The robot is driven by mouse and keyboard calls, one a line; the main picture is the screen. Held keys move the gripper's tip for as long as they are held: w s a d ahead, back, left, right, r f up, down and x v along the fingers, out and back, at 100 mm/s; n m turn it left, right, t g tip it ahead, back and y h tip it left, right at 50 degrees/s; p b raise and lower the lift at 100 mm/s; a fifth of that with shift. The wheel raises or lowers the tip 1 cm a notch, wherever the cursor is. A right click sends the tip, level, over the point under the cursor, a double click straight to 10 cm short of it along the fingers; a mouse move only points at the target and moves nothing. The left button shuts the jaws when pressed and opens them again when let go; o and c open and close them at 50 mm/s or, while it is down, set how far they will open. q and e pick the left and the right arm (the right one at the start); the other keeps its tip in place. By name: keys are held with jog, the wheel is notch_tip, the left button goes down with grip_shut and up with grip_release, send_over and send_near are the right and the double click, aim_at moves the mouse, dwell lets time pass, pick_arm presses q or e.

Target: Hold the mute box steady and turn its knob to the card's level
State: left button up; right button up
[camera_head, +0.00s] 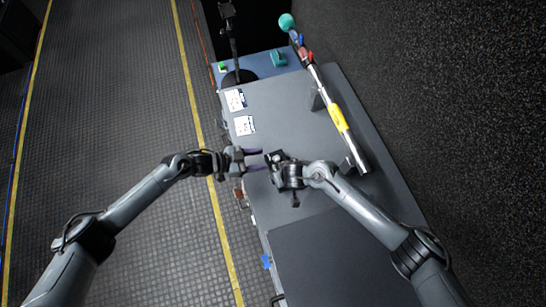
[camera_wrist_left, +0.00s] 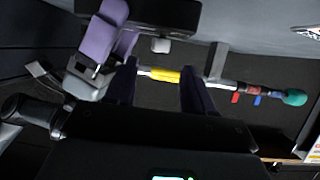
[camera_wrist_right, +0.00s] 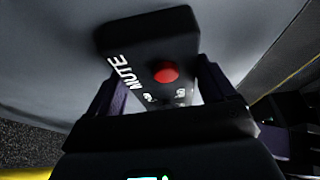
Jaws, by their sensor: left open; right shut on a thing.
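The mute box (camera_wrist_right: 150,45) is black with white MUTE lettering and a round red part (camera_wrist_right: 166,72). My right gripper (camera_wrist_right: 160,88) is shut on it; the box also shows at the top of the left wrist view (camera_wrist_left: 175,14). A small pale knob-like piece (camera_wrist_left: 160,45) sticks out from the box there. My left gripper (camera_wrist_left: 160,85) is open and empty, its purple fingers pointing toward the box but apart from it. In the head view the left gripper (camera_head: 257,160) faces the right gripper (camera_head: 273,159). Two white cards (camera_head: 235,100) (camera_head: 245,124) lie on the desk; their print is too small to read.
A pole with a yellow band (camera_head: 338,118) and teal ball end rests on dark supports along the right of the grey desk (camera_head: 285,110). A dark stand (camera_head: 236,75) and a teal item (camera_head: 278,58) are at the far end. The desk middle is clear.

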aim_at(277, 158)
pick_arm(q)
jog(key=shift+x, duration=3.1)
grip_shut()
jog(key=shift+s+d+n+t, duration=0.1)
jog(key=shift+n+t, duration=0.2)
jog(key=shift+t, duration=0.1)
jog(key=shift+n+t+y, duration=0.3)
jog(key=shift+n+y, duration=0.1)
grip_release()
jog(key=v, duration=1.2)
